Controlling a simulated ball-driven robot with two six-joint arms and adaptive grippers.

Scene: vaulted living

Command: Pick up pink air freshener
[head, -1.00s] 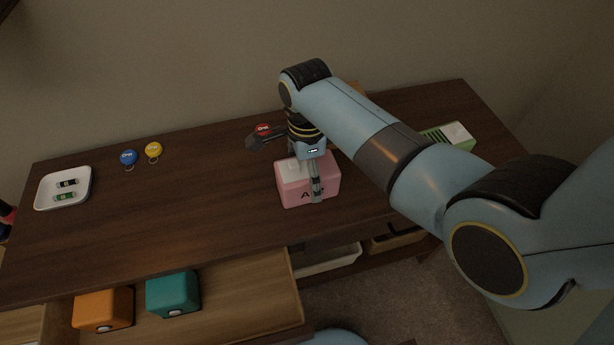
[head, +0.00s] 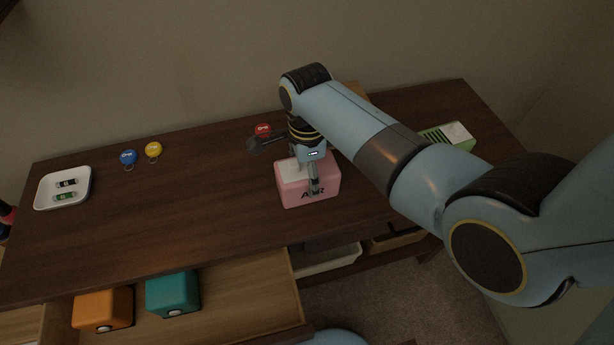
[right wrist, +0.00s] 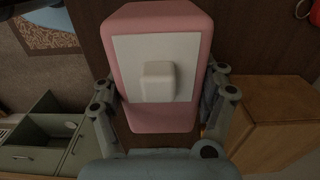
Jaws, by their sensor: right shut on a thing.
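The pink air freshener (head: 293,190) is a pink box with a white top panel and dark lettering on its front. It sits at the middle of the dark wooden cabinet top. My right gripper (head: 302,178) reaches down over it, one finger against the lettered front. In the right wrist view the pink air freshener (right wrist: 165,118) lies between the two fingers of the right gripper (right wrist: 160,110), which is shut on it. I cannot tell whether it is clear of the surface. My left gripper is not in view.
The cabinet top (head: 200,210) also holds a white tray (head: 42,200) with batteries, blue (head: 129,157), yellow (head: 153,150) and red (head: 263,130) key tags, and a green-white box (head: 455,137). An open drawer (head: 235,300) below holds orange (head: 103,308) and teal (head: 173,293) boxes.

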